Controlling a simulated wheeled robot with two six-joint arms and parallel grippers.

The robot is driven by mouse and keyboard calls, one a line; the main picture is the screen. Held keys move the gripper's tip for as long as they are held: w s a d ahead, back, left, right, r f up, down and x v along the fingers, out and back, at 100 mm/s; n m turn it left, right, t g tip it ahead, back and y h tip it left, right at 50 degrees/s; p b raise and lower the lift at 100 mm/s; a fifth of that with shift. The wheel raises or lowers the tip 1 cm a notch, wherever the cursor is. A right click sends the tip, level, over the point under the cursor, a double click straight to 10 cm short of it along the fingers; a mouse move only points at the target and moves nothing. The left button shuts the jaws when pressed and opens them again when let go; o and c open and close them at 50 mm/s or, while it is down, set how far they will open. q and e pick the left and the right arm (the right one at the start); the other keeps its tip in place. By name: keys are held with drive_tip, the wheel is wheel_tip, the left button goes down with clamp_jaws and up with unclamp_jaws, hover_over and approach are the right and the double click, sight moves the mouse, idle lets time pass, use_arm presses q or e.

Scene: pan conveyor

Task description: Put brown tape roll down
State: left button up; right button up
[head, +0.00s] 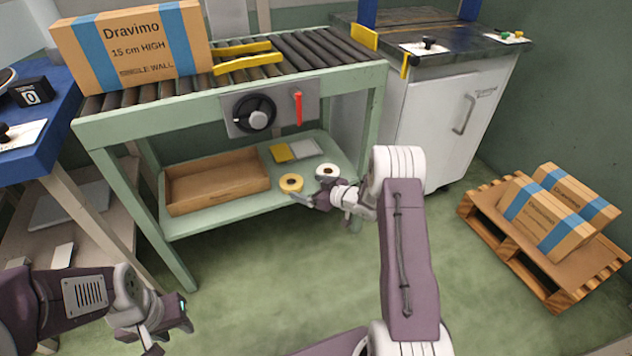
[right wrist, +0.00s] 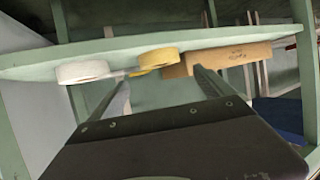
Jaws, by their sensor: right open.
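A yellow-tan tape roll (head: 291,183), the closest match to the brown one, lies flat on the lower green shelf (head: 225,218), right of the open cardboard tray. It also shows in the right wrist view (right wrist: 158,57). A white tape roll (head: 327,171) lies to its right and shows in the right wrist view too (right wrist: 84,71). My right gripper (head: 309,194) is open and empty at the shelf's front edge, close to the tan roll. In the right wrist view its fingers point toward that roll. My left gripper (head: 168,333) is open and empty at the lower left.
The cardboard tray (head: 218,198) fills the shelf's left part. A yellow and grey item (head: 297,151) lies behind the rolls. The roller conveyor (head: 300,52) with a Dravimo box (head: 130,45) is above. A pallet (head: 530,262) with boxes stands right. The front floor is clear.

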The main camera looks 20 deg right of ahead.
use_arm(q)
wheel_tip(320, 180, down, 5)
drive_tip(key=b, duration=0.3)
drive_tip(key=shift+r, duration=0.15)
use_arm(e)
drive_tip(key=s+a+m+g+h, duration=0.2)
drive_tip(key=s+g, duration=0.3)
drive_tip(key=s, duration=1.1)
drive_tip(key=s+a+m+g+h, duration=0.3)
drive_tip(key=s+g, duration=0.3)
drive_tip(key=s, duration=1)
drive_tip(key=shift+s+a+f, duration=0.3)
drive_tip(key=shift+s+a, duration=0.05)
drive_tip(key=shift+a, duration=0.15)
